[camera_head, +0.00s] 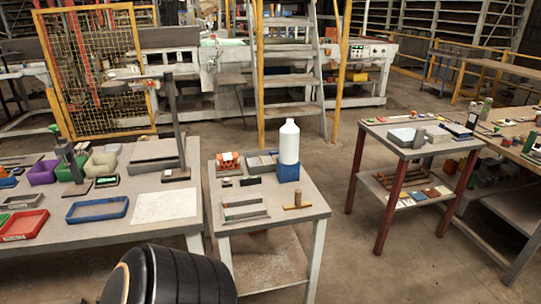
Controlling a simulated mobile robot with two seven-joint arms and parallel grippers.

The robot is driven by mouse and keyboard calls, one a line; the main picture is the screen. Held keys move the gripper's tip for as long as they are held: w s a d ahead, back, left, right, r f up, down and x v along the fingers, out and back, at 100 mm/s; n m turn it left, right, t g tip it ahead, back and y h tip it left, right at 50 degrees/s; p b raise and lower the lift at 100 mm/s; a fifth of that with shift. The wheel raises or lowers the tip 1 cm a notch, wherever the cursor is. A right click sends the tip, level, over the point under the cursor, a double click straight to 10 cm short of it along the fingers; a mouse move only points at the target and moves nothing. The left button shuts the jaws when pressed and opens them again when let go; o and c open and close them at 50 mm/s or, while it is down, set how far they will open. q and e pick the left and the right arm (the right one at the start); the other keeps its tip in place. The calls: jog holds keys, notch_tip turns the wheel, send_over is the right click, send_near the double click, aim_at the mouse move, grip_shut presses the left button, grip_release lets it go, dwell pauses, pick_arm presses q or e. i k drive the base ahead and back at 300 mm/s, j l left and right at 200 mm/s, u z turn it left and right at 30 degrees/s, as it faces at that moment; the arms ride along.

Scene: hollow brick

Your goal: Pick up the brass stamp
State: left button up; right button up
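A small brass-coloured piece (297,204) lies on the right front part of the middle grey table (270,227). It has a short upright part above a bar lying flat, and it looks like the brass stamp, though it is too small to be sure. Nothing touches it from above. Neither of my grippers is in view. A large black rounded form at the bottom left covers part of the floor and the left table's front.
A white bottle (289,142) stands in a blue holder (288,172) behind the brass piece. An orange rack (228,161) and grey trays share that table. The left table (150,234) holds coloured bins. A red-legged table (378,127) stands right, with floor between.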

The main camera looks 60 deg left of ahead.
aim_at(298, 205)
jog(key=u, duration=1.9)
